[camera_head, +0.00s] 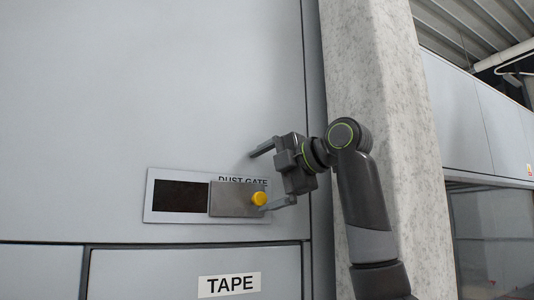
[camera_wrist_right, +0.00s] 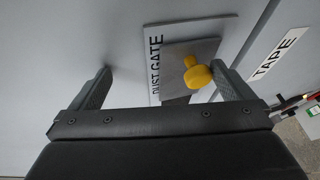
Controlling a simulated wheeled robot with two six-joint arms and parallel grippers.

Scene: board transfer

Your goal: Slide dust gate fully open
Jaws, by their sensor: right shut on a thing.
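The dust gate is a grey metal plate (camera_head: 231,199) with a yellow knob (camera_head: 259,199). It sits in a pale frame (camera_head: 150,203), with a dark opening (camera_head: 181,195) uncovered on the left. The plate covers the right part. My right gripper (camera_head: 257,181) is at the gate's right side, its fingers wide apart. In the right wrist view the knob (camera_wrist_right: 197,75) lies between the fingers, close against the right-hand finger. The far finger stands well clear of the knob. Whether the near finger touches the knob is hard to tell. My left gripper is not in view.
The gate is on a large grey panel wall (camera_head: 100,80). A TAPE label (camera_head: 229,284) is on a panel below it. A speckled pale column (camera_head: 370,70) stands right of the wall, behind my right arm.

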